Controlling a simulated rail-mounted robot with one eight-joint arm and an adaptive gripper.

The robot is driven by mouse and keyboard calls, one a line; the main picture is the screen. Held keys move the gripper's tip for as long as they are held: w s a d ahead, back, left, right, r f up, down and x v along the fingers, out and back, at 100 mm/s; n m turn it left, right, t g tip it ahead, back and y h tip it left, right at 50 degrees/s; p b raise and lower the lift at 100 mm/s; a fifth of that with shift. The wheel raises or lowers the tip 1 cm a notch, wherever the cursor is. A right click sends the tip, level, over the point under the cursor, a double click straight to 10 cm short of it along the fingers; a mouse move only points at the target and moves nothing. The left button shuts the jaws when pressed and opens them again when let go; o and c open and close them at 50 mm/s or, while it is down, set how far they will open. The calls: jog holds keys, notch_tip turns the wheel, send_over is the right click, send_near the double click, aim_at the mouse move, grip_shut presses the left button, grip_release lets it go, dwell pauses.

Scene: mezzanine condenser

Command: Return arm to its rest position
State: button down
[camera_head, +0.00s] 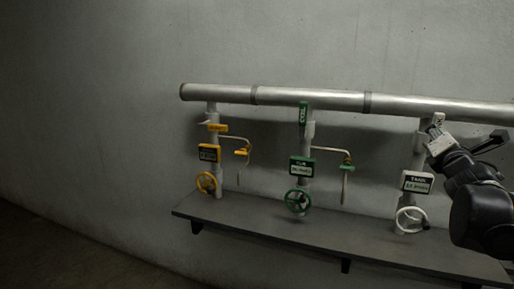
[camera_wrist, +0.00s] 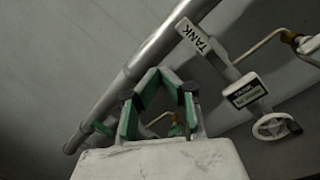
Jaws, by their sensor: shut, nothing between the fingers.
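My black arm reaches in from the right edge in the head view. Its gripper (camera_head: 436,136) is by the upper part of the white valve column, just below the pipe. In the wrist view my gripper (camera_wrist: 158,76) has green-lined fingers brought together, with nothing between them. The white TANK handle (camera_wrist: 194,37) is to the right of the fingers there. In the head view the handle (camera_head: 439,118) is partly hidden by my gripper. I cannot tell whether gripper and column touch.
A grey pipe (camera_head: 310,97) runs along the wall above a dark shelf (camera_head: 330,238). A yellow valve wheel (camera_head: 206,183), a green wheel (camera_head: 298,200) and a white wheel (camera_head: 411,219) stand on columns, with side spouts between them. The left side is clear.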

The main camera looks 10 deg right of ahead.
jog(key=s+a+f+m+g+y, duration=0.1)
jog(key=a+f+m, duration=0.2)
jog(key=a+m, duration=0.3)
jog(key=a+f+m+g+y, duration=0.1)
jog(key=a+f+m, duration=0.1)
jog(key=a+m, duration=0.45)
jog(key=s+a+f+m+g+y, duration=0.6)
jog(key=s+a+f+m+g, duration=0.3)
jog(key=s+a+f, duration=1)
jog(key=shift+s+a+f+m+b, duration=0.3)
jog(key=shift+s+a+m, duration=0.2)
jog(key=shift+a+m, duration=0.4)
jog(key=shift+w, duration=0.1)
